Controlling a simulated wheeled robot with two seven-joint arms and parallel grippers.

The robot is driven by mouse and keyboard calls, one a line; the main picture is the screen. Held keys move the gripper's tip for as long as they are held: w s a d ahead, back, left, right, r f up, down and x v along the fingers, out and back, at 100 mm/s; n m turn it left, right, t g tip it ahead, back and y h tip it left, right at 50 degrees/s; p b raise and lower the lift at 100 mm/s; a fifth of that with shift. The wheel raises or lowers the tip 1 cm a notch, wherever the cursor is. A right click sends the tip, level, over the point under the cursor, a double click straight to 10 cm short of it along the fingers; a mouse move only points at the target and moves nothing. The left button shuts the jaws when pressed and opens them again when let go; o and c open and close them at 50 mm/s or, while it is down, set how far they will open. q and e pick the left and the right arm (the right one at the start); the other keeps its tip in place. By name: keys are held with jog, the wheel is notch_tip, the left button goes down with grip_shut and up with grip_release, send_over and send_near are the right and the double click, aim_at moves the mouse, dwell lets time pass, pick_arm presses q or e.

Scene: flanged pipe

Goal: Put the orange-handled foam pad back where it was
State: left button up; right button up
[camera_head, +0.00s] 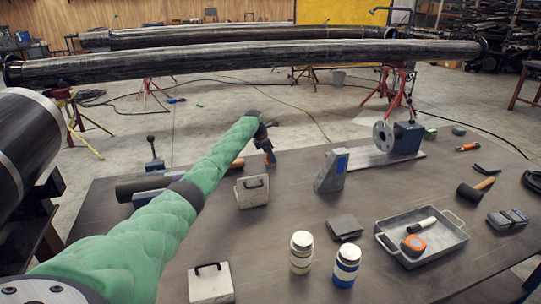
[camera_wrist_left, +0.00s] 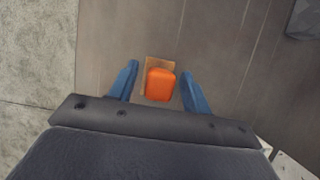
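The orange-handled foam pad shows in the left wrist view, with its orange handle (camera_wrist_left: 160,84) on top of a tan pad (camera_wrist_left: 155,63). It appears to rest on the dark table (camera_wrist_left: 225,60), near the table's edge. My left gripper (camera_wrist_left: 160,72) is open, with one blue finger on each side of the orange handle and a visible gap on both sides. In the head view my left gripper (camera_head: 266,140) is at the far edge of the table, and a small orange patch (camera_head: 270,158) shows just under it. My right gripper is in neither view.
A grey bracket with a blue face (camera_head: 331,170) stands right of my gripper, and a grey handled block (camera_head: 252,191) stands nearer. A large pipe (camera_head: 240,62) lies behind.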

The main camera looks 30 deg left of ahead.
pick_arm(q)
jog(key=shift+r, duration=0.1)
jog(key=shift+s+a+r, duration=0.1)
jog(key=shift+r, duration=0.25)
jog(key=b+v, duration=0.2)
jog(key=v, duration=0.9)
jog(key=shift+b, duration=0.3)
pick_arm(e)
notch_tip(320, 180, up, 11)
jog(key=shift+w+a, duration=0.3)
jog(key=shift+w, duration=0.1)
pick_arm(q)
jog(key=shift+s+r, duration=0.1)
